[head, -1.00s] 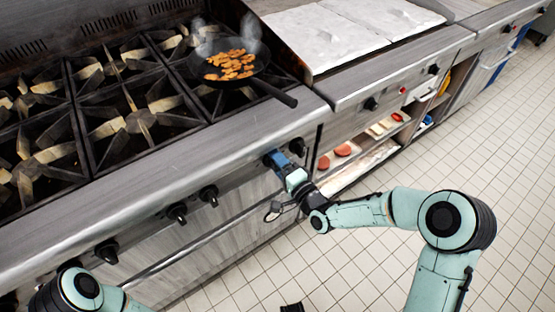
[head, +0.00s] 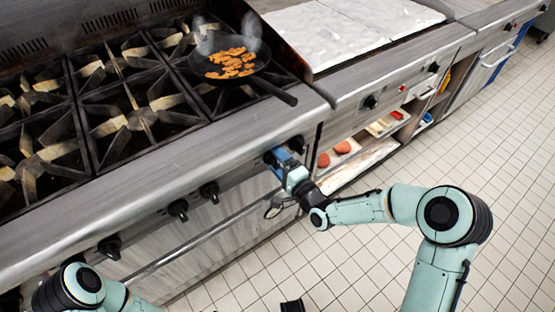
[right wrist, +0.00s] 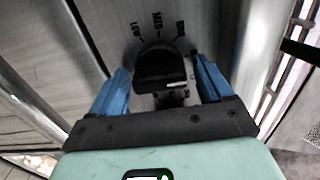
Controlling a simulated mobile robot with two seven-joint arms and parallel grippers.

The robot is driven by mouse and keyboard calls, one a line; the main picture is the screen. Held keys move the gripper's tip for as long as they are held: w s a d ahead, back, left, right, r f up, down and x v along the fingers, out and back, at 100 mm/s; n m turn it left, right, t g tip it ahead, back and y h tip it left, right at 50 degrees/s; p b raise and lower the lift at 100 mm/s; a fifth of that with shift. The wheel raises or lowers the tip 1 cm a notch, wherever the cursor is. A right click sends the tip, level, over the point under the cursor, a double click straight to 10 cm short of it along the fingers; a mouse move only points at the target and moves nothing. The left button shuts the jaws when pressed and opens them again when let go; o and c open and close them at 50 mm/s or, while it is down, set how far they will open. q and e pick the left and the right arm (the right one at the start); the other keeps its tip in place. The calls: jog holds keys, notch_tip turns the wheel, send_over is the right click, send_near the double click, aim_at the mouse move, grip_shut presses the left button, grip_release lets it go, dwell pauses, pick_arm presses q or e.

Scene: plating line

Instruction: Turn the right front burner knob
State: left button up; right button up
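In the head view the right gripper (head: 278,157) is at the right end of the stove's knob row and mostly hides that knob. Another knob (head: 297,144) shows just right of it.
More knobs (head: 178,209) line the stove front to the left, above a long handle bar (head: 190,245). Shelves with trays lie to the right. The tiled floor is clear.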

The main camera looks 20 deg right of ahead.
pick_arm(q)
jog(key=shift+g, duration=0.5)
jog(key=s+r+p, duration=0.1)
jog(key=s+d+r+p, duration=0.1)
jog(key=s, duration=0.1)
jog(key=shift+d+r, duration=0.2)
pick_arm(e)
jog(key=v, duration=1.3)
jog(key=shift+s, duration=0.2)
